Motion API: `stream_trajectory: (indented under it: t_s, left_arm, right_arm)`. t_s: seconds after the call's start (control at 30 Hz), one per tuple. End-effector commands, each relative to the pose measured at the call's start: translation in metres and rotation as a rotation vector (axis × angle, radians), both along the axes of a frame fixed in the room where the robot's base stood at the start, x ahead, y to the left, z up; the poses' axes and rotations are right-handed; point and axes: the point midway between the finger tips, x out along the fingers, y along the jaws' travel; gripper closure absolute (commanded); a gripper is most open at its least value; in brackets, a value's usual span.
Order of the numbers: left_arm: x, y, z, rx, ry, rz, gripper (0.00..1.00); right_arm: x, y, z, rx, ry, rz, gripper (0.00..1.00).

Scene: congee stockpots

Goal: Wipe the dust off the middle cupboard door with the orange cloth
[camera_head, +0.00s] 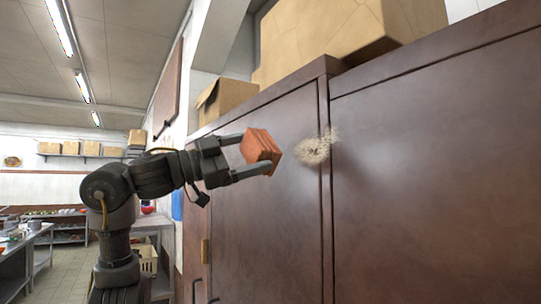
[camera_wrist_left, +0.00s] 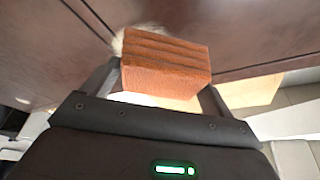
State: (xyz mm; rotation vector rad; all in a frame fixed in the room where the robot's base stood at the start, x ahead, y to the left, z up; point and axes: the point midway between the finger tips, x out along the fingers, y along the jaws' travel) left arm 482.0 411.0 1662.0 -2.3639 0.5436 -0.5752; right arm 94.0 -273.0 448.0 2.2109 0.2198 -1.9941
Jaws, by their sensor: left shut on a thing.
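My left gripper (camera_head: 256,158) is shut on the folded orange cloth (camera_head: 261,146), held up near the cupboard's doors. The cloth also shows between the fingers in the left wrist view (camera_wrist_left: 165,68). A pale patch of dust (camera_head: 317,148) lies on the brown middle cupboard door (camera_head: 268,220), at its upper right by the seam. In the head view the cloth is to the left of the dust, with a small gap between them in the picture. In the left wrist view a sliver of the dust shows behind the cloth. Whether the cloth touches the door I cannot tell. My right gripper is not in view.
Cardboard boxes (camera_head: 328,38) stand on top of the cupboard. Another door (camera_head: 440,180) fills the right side. A metal table (camera_head: 150,222) and a yellow crate (camera_head: 146,258) stand behind my arm. Open floor (camera_head: 66,275) lies at the lower left.

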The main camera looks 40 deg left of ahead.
Motion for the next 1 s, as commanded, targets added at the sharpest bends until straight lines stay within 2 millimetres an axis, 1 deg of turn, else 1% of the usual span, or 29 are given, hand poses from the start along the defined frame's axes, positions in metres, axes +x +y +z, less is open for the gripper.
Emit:
stream_trajectory:
  t_s: [0.07,0.17,0.27,0.4,0.5,0.53,0.63,0.8,0.83,0.9,1.0]
  left_arm:
    - [-0.003,0.001,0.002,-0.004,-0.013,0.001,0.32]
    - [-0.008,0.000,0.004,-0.003,-0.020,0.001,0.32]
    - [-0.006,-0.001,0.004,-0.003,-0.019,-0.001,0.32]
    - [0.008,-0.004,0.002,-0.004,-0.014,-0.004,0.32]
    - [0.020,-0.007,0.001,-0.004,-0.010,-0.004,0.32]
    - [0.023,-0.008,0.001,-0.004,-0.010,-0.004,0.32]
    - [0.032,-0.011,0.002,-0.004,-0.011,-0.004,0.32]
    - [0.046,-0.014,0.001,-0.003,-0.012,-0.002,0.32]
    - [0.048,-0.015,0.001,-0.004,-0.012,-0.001,0.32]
    - [0.052,-0.016,0.001,-0.005,-0.012,-0.002,0.32]
    - [0.055,-0.017,0.001,-0.004,-0.012,-0.001,0.32]
  right_arm:
    - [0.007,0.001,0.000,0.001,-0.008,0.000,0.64]
    - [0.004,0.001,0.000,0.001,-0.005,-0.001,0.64]
    - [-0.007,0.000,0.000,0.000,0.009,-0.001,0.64]
    - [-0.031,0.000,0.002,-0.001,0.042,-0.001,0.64]
    - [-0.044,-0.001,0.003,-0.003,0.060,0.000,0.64]
    - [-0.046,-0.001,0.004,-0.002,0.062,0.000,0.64]
    - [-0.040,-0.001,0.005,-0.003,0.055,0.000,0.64]
    - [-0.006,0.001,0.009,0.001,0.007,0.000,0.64]
    - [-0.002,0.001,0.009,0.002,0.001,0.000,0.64]
    - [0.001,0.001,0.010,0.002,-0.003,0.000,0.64]
    - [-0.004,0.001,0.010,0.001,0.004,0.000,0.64]
